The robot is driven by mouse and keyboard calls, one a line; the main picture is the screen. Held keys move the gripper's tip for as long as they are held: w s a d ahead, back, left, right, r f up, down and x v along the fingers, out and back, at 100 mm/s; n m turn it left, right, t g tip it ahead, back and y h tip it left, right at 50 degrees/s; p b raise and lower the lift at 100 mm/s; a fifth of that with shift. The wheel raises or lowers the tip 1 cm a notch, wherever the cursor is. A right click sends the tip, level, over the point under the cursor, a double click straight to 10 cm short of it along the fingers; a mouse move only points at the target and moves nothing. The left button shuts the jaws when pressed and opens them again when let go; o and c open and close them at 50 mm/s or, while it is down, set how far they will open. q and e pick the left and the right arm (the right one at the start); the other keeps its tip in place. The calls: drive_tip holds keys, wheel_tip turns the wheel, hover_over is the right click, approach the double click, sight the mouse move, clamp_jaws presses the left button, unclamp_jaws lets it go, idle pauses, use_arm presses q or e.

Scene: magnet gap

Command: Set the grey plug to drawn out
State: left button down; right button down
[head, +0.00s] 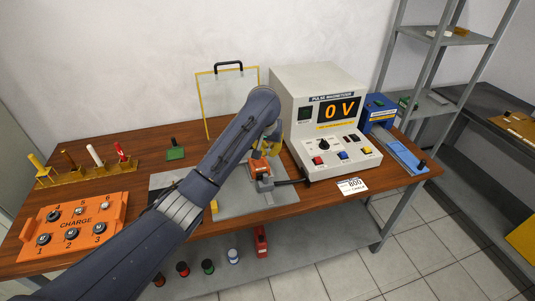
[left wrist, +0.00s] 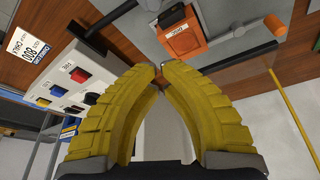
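My left gripper (head: 268,148) is above the grey plate on the table, near an orange block that my arm partly covers. In the left wrist view the yellow fingers (left wrist: 158,68) meet at the tips with nothing visible held between them. The orange block with a small label (left wrist: 185,38) lies beyond the tips, apart from them. I cannot tell for certain which part is the grey plug. My right gripper is not in view.
A pulse magnetizer (head: 325,115) reading 0 V stands right of the gripper. A clear yellow-edged panel (head: 222,95) stands behind. A blue box (head: 380,110) is at right.

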sight(266, 181)
use_arm(q)
drive_tip(key=x, duration=0.8)
drive_tip(key=shift+f, duration=0.15)
drive_tip(key=shift+s+f, duration=0.1)
drive_tip(key=shift+s+a, duration=0.2)
drive_tip(key=shift+s, duration=0.7)
drive_tip(key=shift+s+a, duration=0.2)
drive_tip(key=shift+s, duration=0.7)
drive_tip(key=shift+s, duration=0.1)
drive_tip(key=shift+s, duration=1)
drive_tip(key=shift+d, duration=0.1)
